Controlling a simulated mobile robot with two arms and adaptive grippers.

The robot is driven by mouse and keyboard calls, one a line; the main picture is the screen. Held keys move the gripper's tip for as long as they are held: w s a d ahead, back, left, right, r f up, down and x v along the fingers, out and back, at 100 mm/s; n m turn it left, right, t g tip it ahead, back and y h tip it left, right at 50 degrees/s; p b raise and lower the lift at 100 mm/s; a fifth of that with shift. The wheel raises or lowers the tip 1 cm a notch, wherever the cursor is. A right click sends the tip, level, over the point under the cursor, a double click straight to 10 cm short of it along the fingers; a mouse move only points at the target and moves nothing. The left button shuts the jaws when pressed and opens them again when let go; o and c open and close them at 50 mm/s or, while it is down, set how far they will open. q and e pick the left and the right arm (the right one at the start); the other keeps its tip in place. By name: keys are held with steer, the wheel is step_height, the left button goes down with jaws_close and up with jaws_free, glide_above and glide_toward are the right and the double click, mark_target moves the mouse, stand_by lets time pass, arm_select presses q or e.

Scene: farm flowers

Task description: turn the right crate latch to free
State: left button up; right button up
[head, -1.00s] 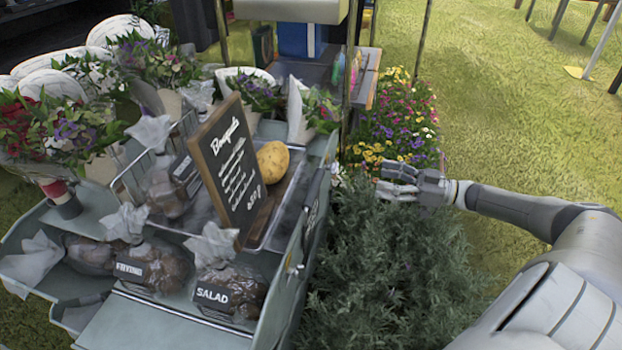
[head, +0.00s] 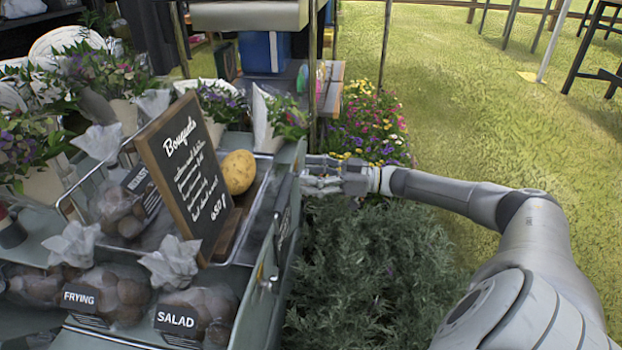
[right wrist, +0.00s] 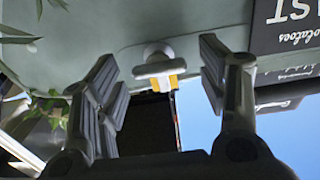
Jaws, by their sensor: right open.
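The right crate latch (right wrist: 157,68) is a pale crossbar on a round mount, fixed to the grey-green crate wall (right wrist: 100,22) in the right wrist view. My right gripper (right wrist: 158,90) is open, with one finger on each side of the latch and gaps between them. In the head view my right gripper (head: 318,178) is beside the right side of the grey-green crate (head: 272,240), near its far end. The latch there is hidden. My left gripper is not in view.
A sign (head: 186,172), a potato (head: 238,172) and several wrapped potato bags (head: 195,312) sit on the crate. Dense green plants (head: 370,275) fill the space below my right arm. Colourful flowers (head: 370,130) grow beyond the gripper. Open grass lies right.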

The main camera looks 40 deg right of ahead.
steer(key=shift+w, duration=0.1)
steer(key=c, duration=1)
steer(key=shift+c, duration=0.2)
